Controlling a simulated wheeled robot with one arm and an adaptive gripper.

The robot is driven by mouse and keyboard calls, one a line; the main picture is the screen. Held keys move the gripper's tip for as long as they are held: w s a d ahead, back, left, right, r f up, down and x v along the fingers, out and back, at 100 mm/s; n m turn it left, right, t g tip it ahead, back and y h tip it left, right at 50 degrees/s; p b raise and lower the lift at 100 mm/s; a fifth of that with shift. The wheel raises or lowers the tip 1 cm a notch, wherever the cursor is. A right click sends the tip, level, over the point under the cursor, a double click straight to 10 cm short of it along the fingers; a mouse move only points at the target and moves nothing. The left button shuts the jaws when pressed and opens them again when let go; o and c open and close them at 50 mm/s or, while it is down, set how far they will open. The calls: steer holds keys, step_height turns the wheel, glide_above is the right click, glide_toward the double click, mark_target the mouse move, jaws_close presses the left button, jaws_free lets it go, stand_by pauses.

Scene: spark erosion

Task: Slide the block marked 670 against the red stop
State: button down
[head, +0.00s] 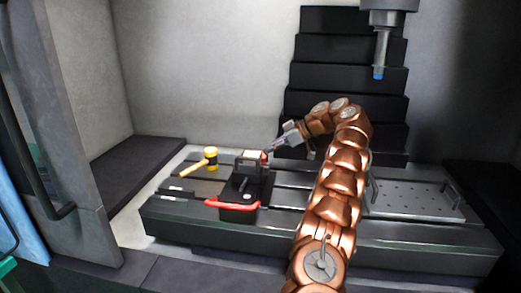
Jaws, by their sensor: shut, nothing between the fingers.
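My gripper (272,150) is shut and empty, at the end of my copper-coloured arm, above the slotted machine table. Its tips point left, close to a small red piece (264,157) that may be the red stop. A small pale yellowish piece (252,153) shows just left of the red piece, behind a dark frame. It may be a block, but I cannot read any number on it. I cannot tell whether the pale piece touches the red one, or whether my gripper touches either. The dark frame partly hides this spot.
A perforated plate with handles (415,198) lies right. A spindle (380,45) hangs above.

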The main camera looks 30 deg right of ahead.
steer(key=s+d, duration=0.5)
steer(key=shift+p, duration=0.35)
steer(key=shift+d, duration=0.1)
